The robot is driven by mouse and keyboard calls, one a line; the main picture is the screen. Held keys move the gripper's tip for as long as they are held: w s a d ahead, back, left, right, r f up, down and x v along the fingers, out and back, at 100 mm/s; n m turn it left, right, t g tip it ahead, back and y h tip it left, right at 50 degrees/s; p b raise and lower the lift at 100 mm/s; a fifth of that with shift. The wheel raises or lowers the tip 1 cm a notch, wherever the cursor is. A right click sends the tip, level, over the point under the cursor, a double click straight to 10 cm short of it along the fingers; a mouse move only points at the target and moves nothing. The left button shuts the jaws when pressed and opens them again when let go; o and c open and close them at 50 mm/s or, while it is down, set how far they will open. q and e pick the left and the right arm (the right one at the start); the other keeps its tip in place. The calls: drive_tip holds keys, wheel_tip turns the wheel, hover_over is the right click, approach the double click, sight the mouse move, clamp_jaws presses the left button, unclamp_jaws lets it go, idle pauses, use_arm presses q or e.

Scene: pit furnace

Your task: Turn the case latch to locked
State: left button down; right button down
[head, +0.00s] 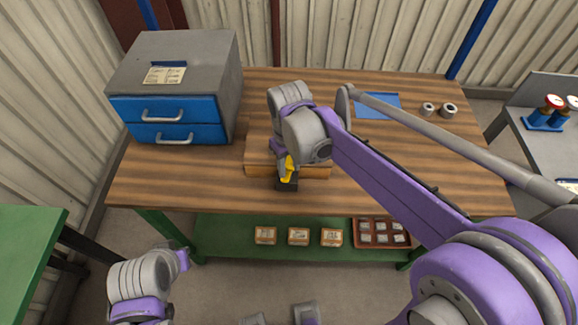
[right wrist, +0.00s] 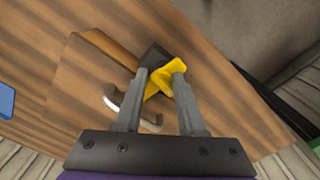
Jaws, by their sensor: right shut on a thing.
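The case is a flat wooden box (head: 258,157) at the front middle of the table; in the right wrist view its wooden top (right wrist: 88,85) fills the left middle. The latch is a yellow lever (head: 289,165) over a black mount (head: 287,185) at the case's front edge. My right gripper (right wrist: 162,72) is shut on the yellow latch (right wrist: 163,77), with one grey finger on each side. The black mount (right wrist: 154,57) shows just beyond the fingertips. In the head view my right wrist hides much of the case. My left gripper's fingers do not show.
A metal handle (right wrist: 112,103) lies beside my fingers. A blue drawer cabinet (head: 170,108) stands at the table's left. A blue sheet (head: 376,105) and two rolls (head: 448,110) lie at the back right. Small boxes (head: 298,236) and a tray (head: 381,243) sit on the lower shelf.

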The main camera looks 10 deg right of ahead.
sight(288, 168)
drive_tip(key=shift+w+d+r+n, duration=0.15)
drive_tip(key=shift+w+n, duration=0.15)
drive_tip(key=shift+n, duration=0.7)
drive_tip(key=c, duration=0.9)
unclamp_jaws()
drive_tip(key=o, duration=0.5)
drive_tip(key=shift+w, duration=0.15)
drive_tip(key=shift+c, duration=0.2)
drive_tip(key=shift+a, duration=0.2)
drive_tip(key=shift+s, duration=0.2)
wheel_tip(288, 168, up, 11)
drive_tip(key=shift+f, duration=0.2)
